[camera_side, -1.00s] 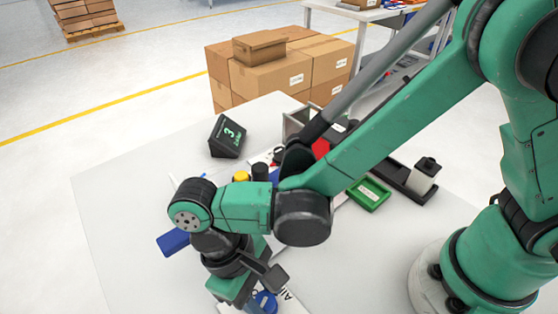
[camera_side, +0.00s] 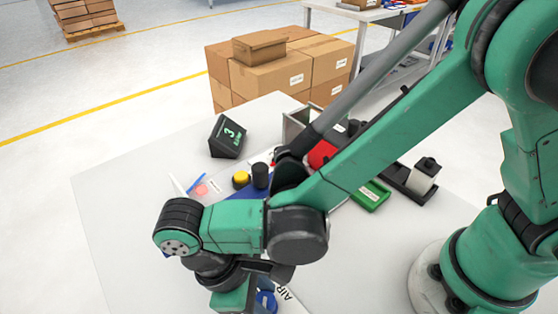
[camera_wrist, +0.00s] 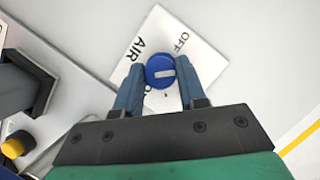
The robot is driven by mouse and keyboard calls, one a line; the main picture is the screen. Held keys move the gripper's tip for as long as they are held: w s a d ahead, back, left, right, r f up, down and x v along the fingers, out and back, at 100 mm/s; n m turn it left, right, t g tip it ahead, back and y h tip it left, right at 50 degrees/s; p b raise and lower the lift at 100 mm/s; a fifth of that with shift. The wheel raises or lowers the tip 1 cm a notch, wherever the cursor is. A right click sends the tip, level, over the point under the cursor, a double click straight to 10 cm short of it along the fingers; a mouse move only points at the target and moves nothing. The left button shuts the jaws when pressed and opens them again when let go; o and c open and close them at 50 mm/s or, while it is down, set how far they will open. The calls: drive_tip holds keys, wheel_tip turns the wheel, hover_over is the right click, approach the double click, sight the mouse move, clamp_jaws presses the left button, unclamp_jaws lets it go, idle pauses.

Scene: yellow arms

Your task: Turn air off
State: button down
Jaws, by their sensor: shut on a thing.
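The air knob (camera_wrist: 160,71) is round and blue with a white pointer mark, mounted on a white plate (camera_wrist: 196,50) lettered "AIR" and "OFF". The other lettering is partly hidden by a finger. The pointer mark lies nearly level in the wrist view. My gripper (camera_wrist: 160,80) has one blue finger on each side of the knob and is shut on it.
A yellow button (camera_side: 240,179) and a black knob (camera_side: 260,175) stand behind my wrist. A dark display block (camera_side: 227,137) reading 3 is at the back. A green tray (camera_side: 370,195) lies to the right. The table's left part (camera_side: 125,210) is clear.

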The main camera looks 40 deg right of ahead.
drive_tip(key=c, duration=0.5)
unclamp_jaws()
drive_tip(key=shift+v, duration=2.8)
drive_tip(key=shift+w+d+r, duration=0.1)
drive_tip(key=shift+w+d, duration=0.05)
drive_tip(key=w+d+r+m+t+y, duration=0.1)
drive_tip(key=w+d+r+m+t, duration=0.1)
drive_tip(key=d, duration=0.6)
drive_tip(key=w+d+r+m+t+y, duration=0.1)
drive_tip(key=w+d+r+m+t, duration=0.1)
drive_tip(key=d+m+t, duration=0.2)
drive_tip(key=w+d+r+m+t+y, duration=0.1)
drive_tip(key=w+d+r+m+t, duration=0.1)
drive_tip(key=d, duration=0.9)
drive_tip(key=shift+w+d+r+m+t, duration=0.3)
drive_tip(key=shift+m+t, duration=0.3)
drive_tip(key=shift+t, duration=0.5)
